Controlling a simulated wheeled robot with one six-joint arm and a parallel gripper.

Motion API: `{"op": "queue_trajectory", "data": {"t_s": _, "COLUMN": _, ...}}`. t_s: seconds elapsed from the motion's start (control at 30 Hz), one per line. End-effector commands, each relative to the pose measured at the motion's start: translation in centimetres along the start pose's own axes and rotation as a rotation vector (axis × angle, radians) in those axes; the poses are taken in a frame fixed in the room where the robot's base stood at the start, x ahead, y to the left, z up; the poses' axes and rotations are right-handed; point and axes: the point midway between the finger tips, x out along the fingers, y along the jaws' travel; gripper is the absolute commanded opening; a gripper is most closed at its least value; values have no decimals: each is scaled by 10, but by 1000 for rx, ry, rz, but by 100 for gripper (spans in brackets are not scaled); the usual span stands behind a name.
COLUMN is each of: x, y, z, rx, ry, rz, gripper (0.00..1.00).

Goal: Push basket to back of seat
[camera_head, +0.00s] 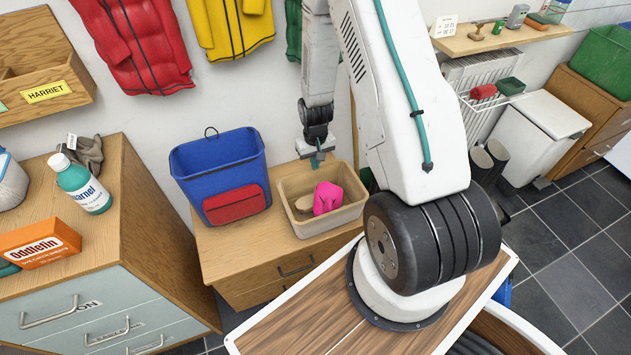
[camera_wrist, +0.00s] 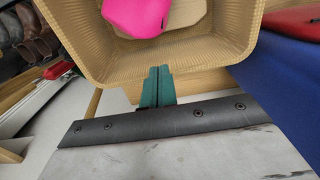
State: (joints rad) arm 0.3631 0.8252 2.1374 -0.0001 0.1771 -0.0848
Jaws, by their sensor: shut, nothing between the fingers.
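The tan basket (camera_head: 338,221) stands on the wooden seat (camera_head: 226,262), to the right of a blue bag. My gripper (camera_head: 316,162) points down at the basket's back rim, on the wall side.
A blue bag (camera_head: 215,155) with a red pocket stands on the seat close left of the basket. A wooden drawer cabinet (camera_head: 150,225) stands at left. Coats (camera_head: 130,45) hang above. A shelf (camera_head: 480,42) and radiator are at right. Bare seat shows in front of the bag.

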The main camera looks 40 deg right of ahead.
Motion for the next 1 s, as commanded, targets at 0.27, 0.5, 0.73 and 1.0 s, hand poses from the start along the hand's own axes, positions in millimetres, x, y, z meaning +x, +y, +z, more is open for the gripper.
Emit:
{"op": "queue_trajectory", "data": {"t_s": 0.27, "x": 37, "y": 1, "z": 2, "rx": 2, "ry": -5, "rz": 0, "gripper": 0}}
{"op": "queue_trajectory", "data": {"t_s": 0.5, "x": 80, "y": 1, "z": 2, "rx": 1, "ry": -5, "rz": 0, "gripper": 0}}
{"op": "queue_trajectory", "data": {"t_s": 0.73, "x": 102, "y": 1, "z": 2, "rx": 2, "ry": -2, "rz": 1, "gripper": 0}}
{"op": "queue_trajectory", "data": {"t_s": 1.0, "x": 105, "y": 2, "z": 1, "rx": 2, "ry": -1, "rz": 1, "gripper": 0}}
